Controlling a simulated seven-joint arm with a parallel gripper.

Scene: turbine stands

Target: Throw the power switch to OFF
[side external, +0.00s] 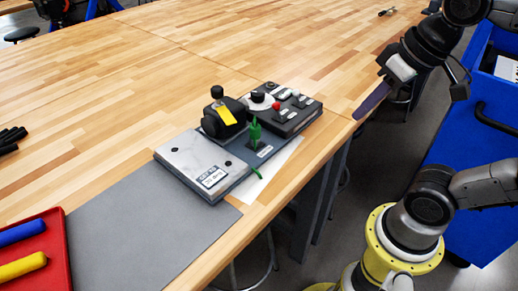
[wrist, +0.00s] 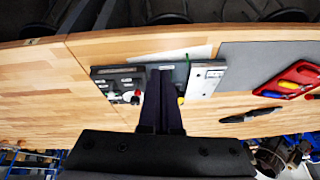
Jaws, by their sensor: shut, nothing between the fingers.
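A grey base plate at the table's front edge bears a dark control box (side external: 287,108) with a black knob, a red button (side external: 276,106) and small labelled switches. Left of it are a green upright lever (side external: 255,130) and a black housing (side external: 224,117) with a yellow tag and round knob. I cannot tell which is the power switch or read the labels. My gripper (side external: 370,103) is shut and empty, above and right of the panel, apart from it. In the wrist view, my dark fingers (wrist: 161,75) hide the panel's middle; the control box (wrist: 119,86) shows left of them.
A pale metal cover (side external: 203,164) forms the panel's left end. A grey mat (side external: 150,230) and a red tray (side external: 40,255) with coloured handles lie farther left. The wooden table (side external: 200,50) behind is mostly clear. A blue cabinet (side external: 470,150) stands at right.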

